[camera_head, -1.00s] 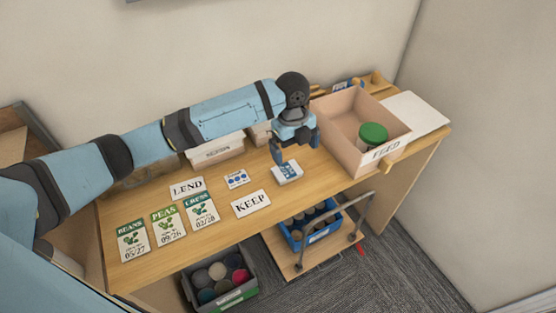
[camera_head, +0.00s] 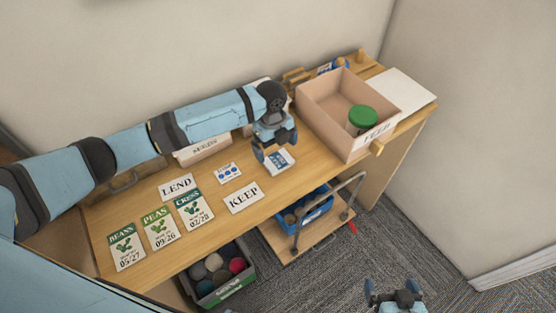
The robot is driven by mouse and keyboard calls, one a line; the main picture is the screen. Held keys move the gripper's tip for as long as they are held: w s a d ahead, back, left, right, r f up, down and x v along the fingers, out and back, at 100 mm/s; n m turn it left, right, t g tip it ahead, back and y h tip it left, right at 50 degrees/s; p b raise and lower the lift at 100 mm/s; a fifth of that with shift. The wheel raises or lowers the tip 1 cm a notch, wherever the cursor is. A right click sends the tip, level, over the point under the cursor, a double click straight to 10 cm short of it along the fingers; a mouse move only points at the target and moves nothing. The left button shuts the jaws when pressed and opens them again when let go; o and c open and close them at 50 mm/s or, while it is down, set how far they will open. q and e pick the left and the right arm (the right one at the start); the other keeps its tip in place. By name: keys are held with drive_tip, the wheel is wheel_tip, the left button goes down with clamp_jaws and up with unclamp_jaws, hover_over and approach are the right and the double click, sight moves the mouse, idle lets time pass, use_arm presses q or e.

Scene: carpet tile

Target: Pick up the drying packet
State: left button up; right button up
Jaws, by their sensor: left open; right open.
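A small white packet with a blue print (camera_head: 281,161) lies on the wooden table, right of the KEEP card. It looks like the drying packet, but its print is too small to read. My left gripper (camera_head: 276,151) is open just above and behind the packet, fingers pointing down, and partly covers its back edge. I cannot tell whether the fingers touch it. A flat white card with blue marks (camera_head: 228,173) lies to its left. My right gripper (camera_head: 393,293) is open and empty at the bottom edge, over the carpet.
The KEEP card (camera_head: 243,197), LEND card (camera_head: 177,186) and BEANS, PEAS and CRESS seed packets (camera_head: 158,228) lie to the left. An open FEED box (camera_head: 345,140) with a green-lidded jar (camera_head: 362,117) stands to the right. A cart with a blue crate (camera_head: 316,209) is below.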

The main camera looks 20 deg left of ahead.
sight(278, 160)
use_arm(q)
drive_tip(key=f, duration=0.3)
drive_tip(key=f+p, duration=0.1)
drive_tip(key=f, duration=0.1)
drive_tip(key=shift+d+f, duration=0.1)
drive_tip(key=shift+d, duration=0.2)
drive_tip(key=c, duration=0.7)
drive_tip(key=shift+c, duration=0.2)
